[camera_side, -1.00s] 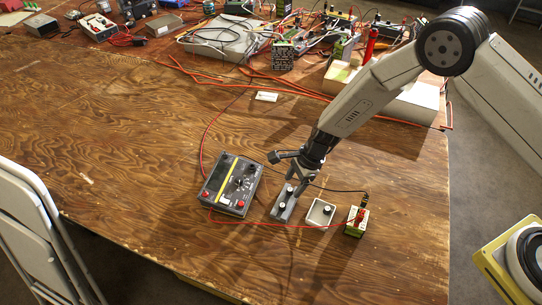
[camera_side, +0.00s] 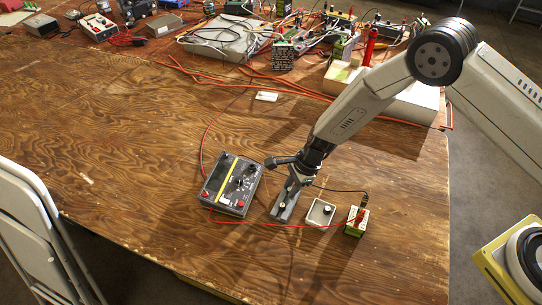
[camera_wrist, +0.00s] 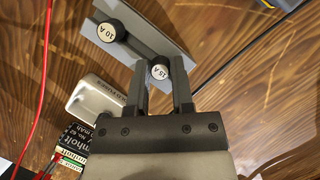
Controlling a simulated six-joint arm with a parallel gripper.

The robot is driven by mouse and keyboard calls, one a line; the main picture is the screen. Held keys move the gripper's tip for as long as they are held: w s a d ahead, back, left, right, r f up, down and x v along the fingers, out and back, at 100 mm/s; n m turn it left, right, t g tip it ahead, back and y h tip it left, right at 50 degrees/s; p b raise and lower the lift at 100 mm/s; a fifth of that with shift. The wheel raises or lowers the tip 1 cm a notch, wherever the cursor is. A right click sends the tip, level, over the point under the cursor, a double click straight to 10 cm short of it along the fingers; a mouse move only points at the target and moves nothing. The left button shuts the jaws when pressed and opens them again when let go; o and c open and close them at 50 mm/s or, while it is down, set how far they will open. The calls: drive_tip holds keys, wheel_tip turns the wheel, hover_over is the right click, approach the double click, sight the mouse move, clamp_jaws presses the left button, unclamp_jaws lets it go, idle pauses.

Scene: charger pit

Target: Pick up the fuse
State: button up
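A grey holder block (camera_wrist: 165,28) carries two dark round fuses with white labelled tops, the 10 A fuse (camera_wrist: 112,30) and the 15 A fuse (camera_wrist: 160,71). My gripper (camera_wrist: 159,68) is over the holder, with one finger on each side of the 15 A fuse. The fingers look apart, with narrow gaps beside the fuse; firm contact cannot be seen. In the side view my gripper (camera_side: 295,185) is low over the far end of the holder (camera_side: 282,213) and hides the fuses there.
A black meter (camera_side: 232,185) stands to the left. A red wire (camera_side: 262,224) passes in front. Open table lies nearer the camera.

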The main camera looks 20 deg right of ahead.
clamp_jaws()
drive_tip(key=shift+r, duration=0.15)
drive_tip(key=shift+r, duration=0.5)
drive_tip(key=s+d+r, duration=0.5)
drive_tip(key=s+r, duration=0.6)
drive_tip(key=s, duration=0.2)
drive_tip(key=shift+r, duration=0.35)
drive_tip(key=shift+d, duration=0.1)
